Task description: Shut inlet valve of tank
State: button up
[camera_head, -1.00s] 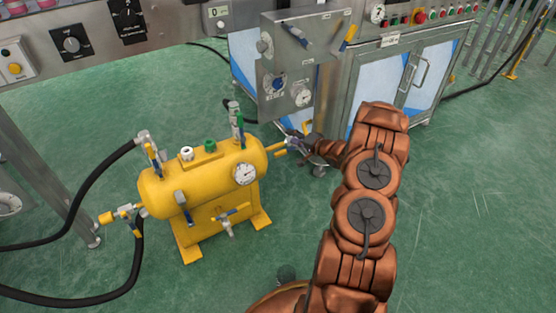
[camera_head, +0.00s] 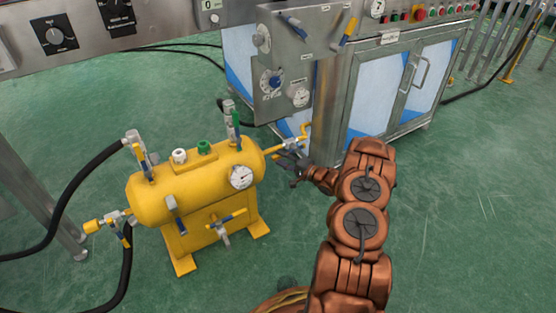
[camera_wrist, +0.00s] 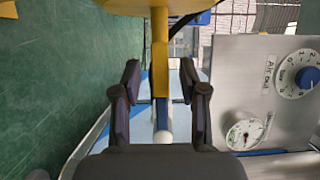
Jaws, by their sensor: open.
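The yellow tank (camera_head: 195,185) lies on its stand on the floor, left of my arm in the head view. A valve (camera_head: 291,143) with a yellow handle end sits on the pipe at its right end. My gripper (camera_head: 284,164) is beside and just below this valve. In the wrist view my gripper (camera_wrist: 160,72) is open, its two dark fingers apart. A yellow bar (camera_wrist: 160,50) runs between them, with a pale end below; I see no clear contact. Another valve (camera_head: 122,217) with a blue and yellow handle is at the tank's left end.
A steel control panel (camera_head: 284,78) with dials and levers stands close behind the gripper; it fills the right of the wrist view (camera_wrist: 275,60). A glass-doored cabinet (camera_head: 385,95) is behind my arm. Black hoses (camera_head: 70,190) run left. Green floor is clear at right.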

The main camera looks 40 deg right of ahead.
jog(key=shift+x, duration=1.05)
grip_shut()
